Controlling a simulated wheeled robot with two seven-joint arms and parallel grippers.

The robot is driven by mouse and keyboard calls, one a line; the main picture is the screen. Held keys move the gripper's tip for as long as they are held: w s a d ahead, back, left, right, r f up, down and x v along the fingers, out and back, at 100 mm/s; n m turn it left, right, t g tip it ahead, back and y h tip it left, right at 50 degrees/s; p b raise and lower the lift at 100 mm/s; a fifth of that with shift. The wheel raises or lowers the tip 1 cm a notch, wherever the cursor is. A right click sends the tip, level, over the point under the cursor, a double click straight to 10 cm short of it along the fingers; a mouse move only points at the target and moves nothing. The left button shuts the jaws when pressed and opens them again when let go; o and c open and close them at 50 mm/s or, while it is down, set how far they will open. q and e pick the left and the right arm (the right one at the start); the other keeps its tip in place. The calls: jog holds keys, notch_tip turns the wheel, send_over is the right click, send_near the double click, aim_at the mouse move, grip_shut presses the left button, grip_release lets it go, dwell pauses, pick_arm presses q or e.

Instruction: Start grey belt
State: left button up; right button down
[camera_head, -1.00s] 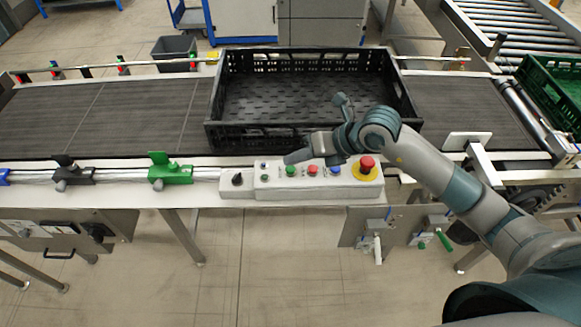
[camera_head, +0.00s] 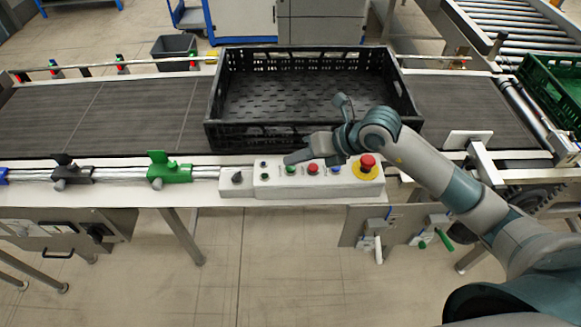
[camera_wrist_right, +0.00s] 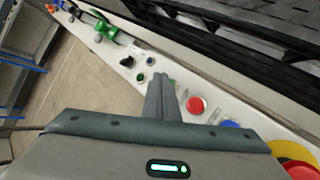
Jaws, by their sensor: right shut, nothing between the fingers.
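The grey belt (camera_head: 140,115) runs across the head view from the left and carries a black crate (camera_head: 310,137). On its front edge is a control box (camera_head: 318,190) with a green button (camera_head: 290,169), a red button (camera_head: 313,169), a blue button (camera_head: 336,170) and a red mushroom button (camera_head: 367,162) on a yellow ring. My right gripper (camera_head: 289,159) is shut and empty, its fingertips just above the green button. My left gripper is not in view.
A black selector knob (camera_head: 237,177) sits at the box's left end. A green clamp (camera_head: 170,170) and a black clamp (camera_head: 72,173) stand along the front rail. A green crate (camera_head: 553,88) is at the far right. Floor in front is clear.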

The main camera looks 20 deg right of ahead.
aim_at(295, 169)
jog(key=shift+f+b, duration=0.4)
jog(key=shift+f, duration=0.2)
dwell(0.8)
jog(key=shift+r, duration=0.2)
jog(key=shift+r+p, duration=0.6)
jog(key=shift+r, duration=0.15)
jog(key=shift+r+p, duration=1.65)
jog(key=shift+r, duration=0.85)
